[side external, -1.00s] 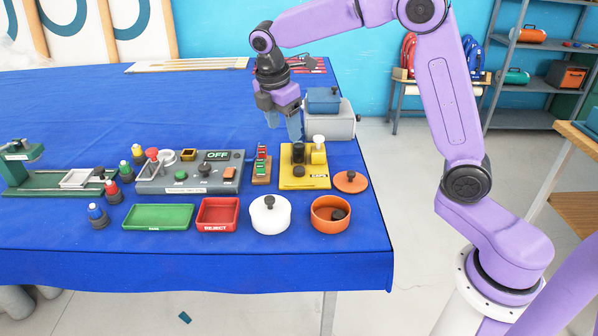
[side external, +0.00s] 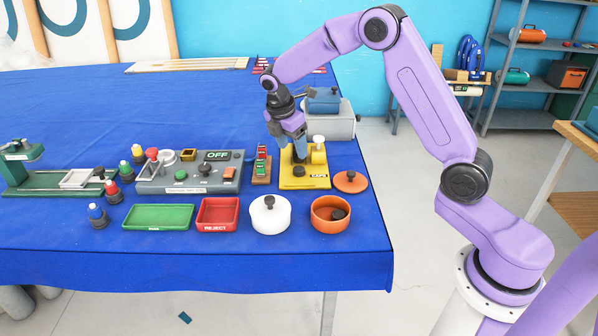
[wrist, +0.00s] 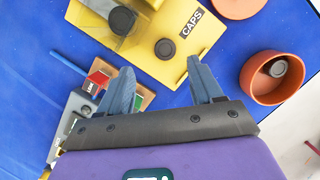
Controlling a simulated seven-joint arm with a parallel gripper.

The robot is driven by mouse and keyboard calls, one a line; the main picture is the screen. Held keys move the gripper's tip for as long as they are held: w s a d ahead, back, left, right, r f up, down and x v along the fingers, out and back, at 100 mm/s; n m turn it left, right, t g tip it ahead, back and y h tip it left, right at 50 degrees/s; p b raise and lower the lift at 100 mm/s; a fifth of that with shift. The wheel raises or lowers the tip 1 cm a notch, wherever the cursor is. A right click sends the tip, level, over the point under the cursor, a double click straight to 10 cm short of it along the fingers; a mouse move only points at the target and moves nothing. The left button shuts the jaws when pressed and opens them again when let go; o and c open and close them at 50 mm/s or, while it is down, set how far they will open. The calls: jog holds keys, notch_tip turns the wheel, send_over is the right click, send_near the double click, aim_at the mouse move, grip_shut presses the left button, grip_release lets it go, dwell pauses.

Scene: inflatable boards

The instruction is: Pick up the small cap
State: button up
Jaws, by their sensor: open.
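The yellow caps stand (side external: 318,182), labelled "CAPS", is near the right side of the blue table. A small black cap (side external: 299,171) lies on its front part. The cap also shows in the wrist view (wrist: 165,48), just beyond the gap between my fingertips. A larger dark round top (wrist: 122,20) sits on the stand up and left of it. My gripper (side external: 289,151) is open and empty, over the back of the stand, with its fingers pointing down. In the wrist view its two fingers (wrist: 160,70) are spread wide. The fingers partly hide the dark post on the stand.
An orange pot (side external: 318,222) with a dark piece inside and an orange lid (side external: 351,182) are close by. A small wooden rack (side external: 262,179) stands left of the stand. A grey box (side external: 338,125) is behind. The table's back-left area is clear.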

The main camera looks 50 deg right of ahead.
aim_at(299, 169)
jog(key=shift+s+a+x, duration=0.1)
jog(key=shift+s+x, duration=0.05)
jog(key=shift+x, duration=1.05)
jog(key=shift+s+a+x, duration=0.1)
jog(key=shift+x, duration=1.05)
jog(key=shift+s+a+x, duration=0.1)
jog(key=shift+s+x, duration=0.05)
jog(key=shift+x, duration=1.05)
jog(key=shift+f, duration=0.1)
jog(key=c, duration=1.1)
